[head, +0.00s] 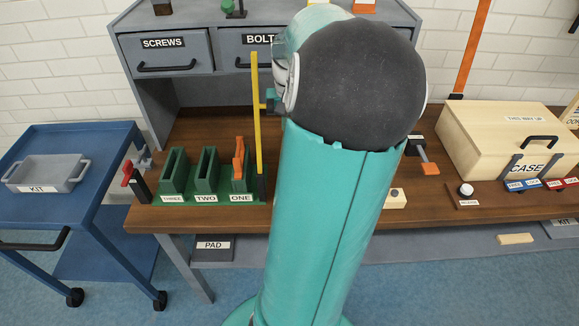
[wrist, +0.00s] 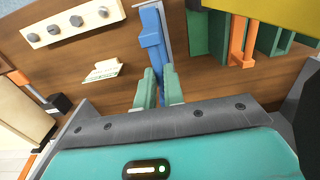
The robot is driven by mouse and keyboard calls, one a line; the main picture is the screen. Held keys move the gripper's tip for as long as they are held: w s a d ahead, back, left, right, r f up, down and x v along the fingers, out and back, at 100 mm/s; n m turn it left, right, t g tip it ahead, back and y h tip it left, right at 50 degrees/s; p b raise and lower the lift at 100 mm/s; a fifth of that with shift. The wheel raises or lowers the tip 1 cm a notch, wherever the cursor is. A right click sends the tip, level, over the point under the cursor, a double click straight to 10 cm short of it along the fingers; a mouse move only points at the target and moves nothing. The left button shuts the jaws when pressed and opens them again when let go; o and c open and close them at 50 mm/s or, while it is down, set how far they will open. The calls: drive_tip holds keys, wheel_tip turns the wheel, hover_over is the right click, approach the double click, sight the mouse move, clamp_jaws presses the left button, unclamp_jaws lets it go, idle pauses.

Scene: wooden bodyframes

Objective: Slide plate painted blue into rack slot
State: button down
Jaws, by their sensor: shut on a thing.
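The blue plate (wrist: 151,42) shows in the wrist view between the two teal fingertips of my gripper (wrist: 159,90), which is shut on it. A thin grey edge runs beside the plate's upper end; I cannot tell what it belongs to. In the head view the plate is hidden behind my arm. The green rack (head: 215,197) stands on the wooden bench, with slots marked THREE, TWO and ONE. Slots THREE and TWO look empty. An orange plate (head: 239,160) stands in slot ONE; it also shows in the wrist view (wrist: 238,42), right of the blue plate.
A yellow upright bar (head: 256,120) stands at the rack's right side. A wooden strip with several bolts (wrist: 75,24) and a small label card (wrist: 101,70) lie left of the blue plate in the wrist view. A wooden case (head: 510,140) stands at the bench's right.

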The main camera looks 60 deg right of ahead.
drive_tip(key=shift+r, duration=2.4)
